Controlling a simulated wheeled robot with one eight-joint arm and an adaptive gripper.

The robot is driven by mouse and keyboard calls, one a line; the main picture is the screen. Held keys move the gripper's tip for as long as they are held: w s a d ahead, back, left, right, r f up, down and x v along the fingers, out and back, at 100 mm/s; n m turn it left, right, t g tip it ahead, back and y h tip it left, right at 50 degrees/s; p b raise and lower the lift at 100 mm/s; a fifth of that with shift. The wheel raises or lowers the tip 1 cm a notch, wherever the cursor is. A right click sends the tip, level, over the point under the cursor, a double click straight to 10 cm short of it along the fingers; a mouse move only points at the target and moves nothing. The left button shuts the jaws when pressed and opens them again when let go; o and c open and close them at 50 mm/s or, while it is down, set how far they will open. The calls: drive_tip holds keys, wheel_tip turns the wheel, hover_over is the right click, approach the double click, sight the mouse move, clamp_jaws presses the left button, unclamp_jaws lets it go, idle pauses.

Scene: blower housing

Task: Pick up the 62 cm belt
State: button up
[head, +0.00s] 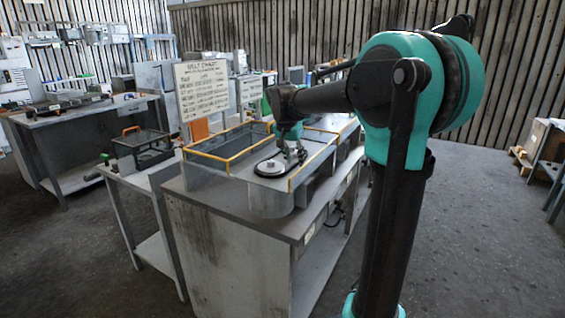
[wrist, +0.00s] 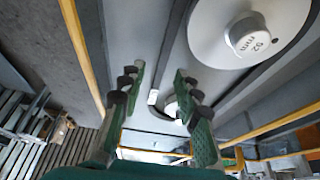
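A dark belt (head: 256,172) shows as a loop around pale pulleys on the housing's top plate; I cannot read a length on it. In the wrist view a dark band, apparently the belt (wrist: 172,62), runs between my fingers and curves near a small pale pulley (wrist: 171,109). A large white pulley (wrist: 230,18) with a marked hub is at upper right. My gripper (wrist: 159,70) is open, with its two green fingers apart on either side of the band. In the head view my gripper (head: 293,152) is low over the plate; contact cannot be told.
Yellow rails (head: 222,157) edge the open compartment left of the plate. A sign board (head: 202,90) stands behind it. A dark crate (head: 143,147) sits on a side table at left. The bench's front top (head: 230,207) is clear.

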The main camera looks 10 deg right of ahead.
drive_tip(key=shift+f, duration=0.2)
clamp_jaws()
drive_tip(key=shift+r, duration=0.2)
wheel_tip(320, 180, up, 25)
drive_tip(key=shift+f, duration=0.15)
idle(0.9)
